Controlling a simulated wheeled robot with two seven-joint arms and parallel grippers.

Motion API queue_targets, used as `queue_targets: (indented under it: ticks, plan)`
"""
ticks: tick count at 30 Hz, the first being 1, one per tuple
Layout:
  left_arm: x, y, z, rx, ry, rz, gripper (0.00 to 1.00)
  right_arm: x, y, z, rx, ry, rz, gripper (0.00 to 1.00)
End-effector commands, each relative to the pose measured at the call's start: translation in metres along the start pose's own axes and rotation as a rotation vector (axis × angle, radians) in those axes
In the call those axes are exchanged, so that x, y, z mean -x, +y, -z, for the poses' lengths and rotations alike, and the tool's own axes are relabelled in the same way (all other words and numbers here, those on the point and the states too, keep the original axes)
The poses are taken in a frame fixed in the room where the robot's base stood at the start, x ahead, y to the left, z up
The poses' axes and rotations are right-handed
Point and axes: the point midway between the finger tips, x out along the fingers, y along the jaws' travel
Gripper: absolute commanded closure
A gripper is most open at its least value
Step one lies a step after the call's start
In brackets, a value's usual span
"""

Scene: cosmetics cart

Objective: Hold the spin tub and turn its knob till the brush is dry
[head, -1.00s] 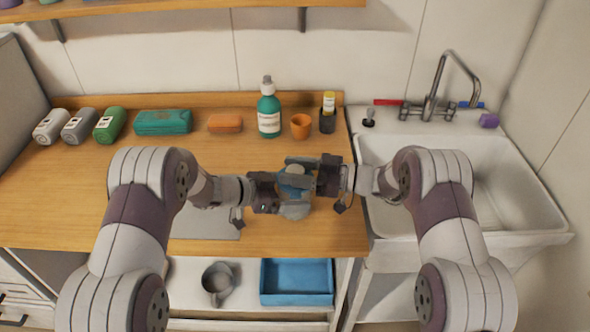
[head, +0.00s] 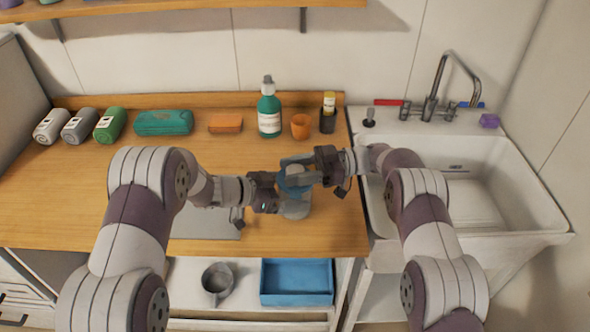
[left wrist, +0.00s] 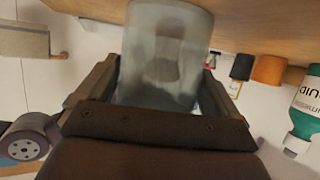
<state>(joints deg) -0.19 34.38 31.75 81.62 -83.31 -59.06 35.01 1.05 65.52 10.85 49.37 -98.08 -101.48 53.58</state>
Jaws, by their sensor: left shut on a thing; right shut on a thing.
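The spin tub (head: 296,208) stands on the wooden counter near its front edge, a grey translucent cylinder with a blue top (head: 293,181). My left gripper (head: 284,195) is shut on the tub's side from the left. In the left wrist view the tub (left wrist: 165,55) fills the space between the jaws. My right gripper (head: 303,181) is shut at the top of the tub, where the knob is; its fingers hide the knob.
A teal pump bottle (head: 269,110), an orange cup (head: 300,126) and a dark holder (head: 327,121) stand behind the tub. A white sink (head: 520,190) is at the right. A grey mug (head: 217,283) and a blue tray (head: 297,282) sit on the shelf below.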

Motion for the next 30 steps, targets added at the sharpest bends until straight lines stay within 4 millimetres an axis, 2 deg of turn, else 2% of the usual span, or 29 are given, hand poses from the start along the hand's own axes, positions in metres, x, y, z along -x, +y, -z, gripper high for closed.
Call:
queue_targets:
  ticks: [9, 23, 24, 25, 26, 30]
  plan:
    - [-0.0003, 0.002, -0.0004, -0.001, 0.0, -0.006, 0.48, 0.0011, 0.0009, 0.0005, 0.005, -0.003, 0.102, 0.81]
    - [-0.0002, 0.0018, -0.0007, -0.001, -0.001, -0.005, 0.48, 0.0013, 0.0001, 0.0002, 0.003, -0.005, 0.118, 0.81]
    - [-0.0002, 0.0018, -0.0007, -0.001, -0.001, -0.005, 0.48, 0.0013, 0.0001, 0.0002, 0.003, -0.005, 0.117, 0.44]
    - [-0.0002, 0.0017, -0.0007, -0.001, -0.001, -0.005, 0.48, 0.0012, 0.0001, 0.0001, 0.002, -0.005, 0.117, 0.34]
    - [-0.0002, 0.0017, -0.0007, -0.001, -0.001, -0.005, 0.48, 0.0012, 0.0, 0.0001, 0.002, -0.005, 0.118, 0.29]
    - [-0.0002, 0.0014, -0.0007, 0.0, -0.001, -0.004, 0.48, 0.0008, -0.0003, -0.0001, 0.001, -0.004, 0.119, 0.29]
